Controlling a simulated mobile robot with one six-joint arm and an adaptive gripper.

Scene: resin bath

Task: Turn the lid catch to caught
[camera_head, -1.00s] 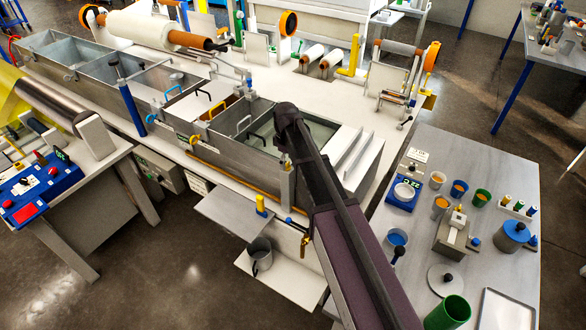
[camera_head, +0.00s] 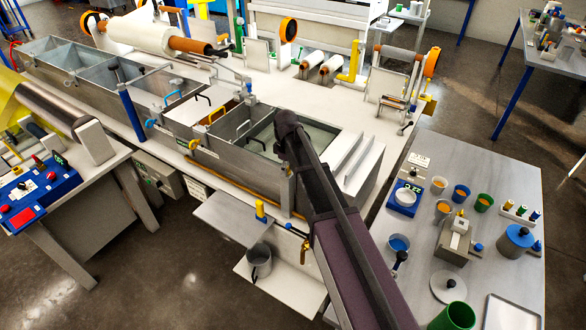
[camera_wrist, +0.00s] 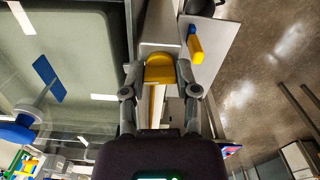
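In the wrist view my gripper (camera_wrist: 159,72) has its two fingers on either side of a yellow piece with a rounded end (camera_wrist: 159,68). This piece appears to be the handle of the lid catch. It fills most of the space between the fingers; I cannot tell whether they press on it. It lies beside the rim of the tank, whose glassy lid or bath surface (camera_wrist: 70,70) fills the left of the wrist view. In the head view my arm reaches to the near right end of the tank (camera_head: 240,150) and hides the gripper and catch. The catch's position is unclear.
A grey pot (camera_head: 259,261) is on the lower shelf. A bench with cups and scale (camera_head: 405,197) stands right of my arm.

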